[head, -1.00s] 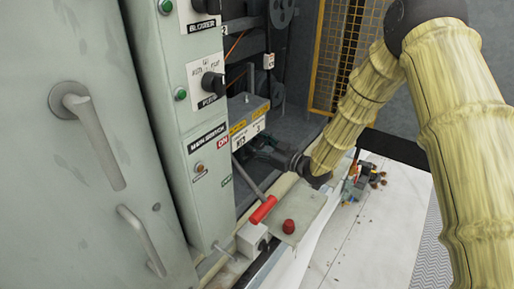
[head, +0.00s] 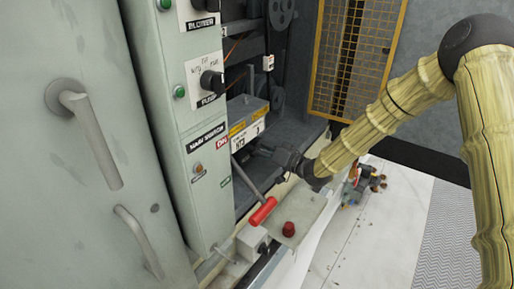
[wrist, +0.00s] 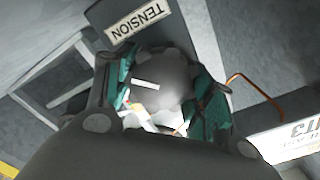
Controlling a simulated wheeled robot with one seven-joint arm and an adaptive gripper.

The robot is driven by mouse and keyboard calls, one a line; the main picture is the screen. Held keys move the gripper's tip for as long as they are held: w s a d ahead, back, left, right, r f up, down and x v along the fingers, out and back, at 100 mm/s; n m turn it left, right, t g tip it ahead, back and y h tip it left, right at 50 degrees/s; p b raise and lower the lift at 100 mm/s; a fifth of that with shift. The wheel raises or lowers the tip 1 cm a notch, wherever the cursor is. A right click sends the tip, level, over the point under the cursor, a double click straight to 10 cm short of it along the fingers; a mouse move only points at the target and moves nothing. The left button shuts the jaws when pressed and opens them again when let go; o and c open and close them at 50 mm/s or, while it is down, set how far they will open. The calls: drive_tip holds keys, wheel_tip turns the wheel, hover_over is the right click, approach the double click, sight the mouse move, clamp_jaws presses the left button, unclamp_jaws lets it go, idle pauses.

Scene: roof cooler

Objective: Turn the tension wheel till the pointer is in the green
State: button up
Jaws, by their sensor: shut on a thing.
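In the wrist view the tension wheel (wrist: 163,75) is a round grey knob with a white bar mark on its face. A plate lettered TENSION (wrist: 137,20) is beside it. My gripper (wrist: 168,95) is shut on the wheel, with a green-padded finger on each side. A small pale piece with coloured marks (wrist: 140,108) shows just below the wheel, mostly covered by my gripper; I cannot make out a pointer or green zone. In the head view my gripper (head: 262,152) reaches into the open bay, and the wheel is hidden there.
A grey-green control cabinet (head: 190,130) with knobs and buttons stands left of the bay. A red-handled lever (head: 262,211) and a red knob (head: 288,229) are in front. A yellow mesh guard (head: 355,60) stands behind. Small loose parts (head: 365,185) lie on the white floor.

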drive_tip(key=m, duration=0.5)
drive_tip(key=shift+w+d+m, duration=0.1)
drive_tip(key=shift+w+m, duration=0.05)
drive_tip(key=shift+m, duration=0.25)
idle(0.4)
drive_tip(key=o, duration=1)
drive_tip(key=v, duration=1.2)
drive_tip(key=shift+f+m, duration=0.15)
drive_tip(key=shift+m, duration=0.15)
